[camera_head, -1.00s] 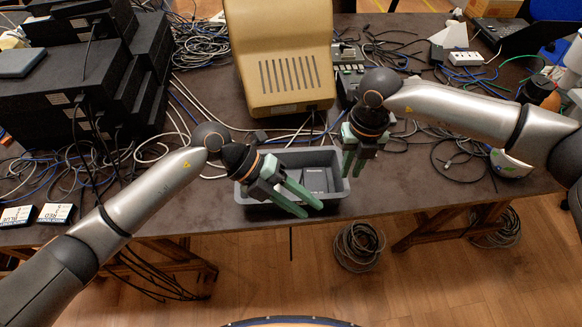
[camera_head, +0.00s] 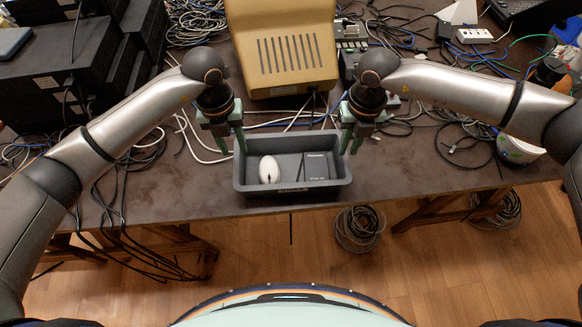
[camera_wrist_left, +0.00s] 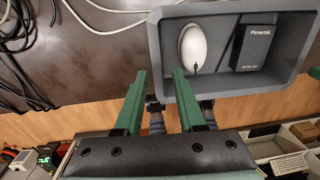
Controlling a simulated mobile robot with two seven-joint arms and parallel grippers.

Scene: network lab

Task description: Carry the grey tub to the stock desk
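The grey tub (camera_head: 290,190) stands near the front edge of the dark table. It holds a white computer mouse (camera_head: 269,170) and a black box (camera_head: 318,168). My left gripper (camera_head: 231,146) points down at the tub's left end, fingers apart. In the left wrist view the tub (camera_wrist_left: 240,103) shows its left wall lying between the lines of the two green fingers (camera_wrist_left: 160,72); whether they reach below the rim I cannot tell. My right gripper (camera_head: 350,146) points down at the tub's right end, fingers apart. Neither is closed on the rim.
A beige monitor (camera_head: 283,55) stands right behind the tub. Black equipment (camera_head: 40,95) is stacked at the left. Loose cables (camera_head: 180,130) cover much of the table.

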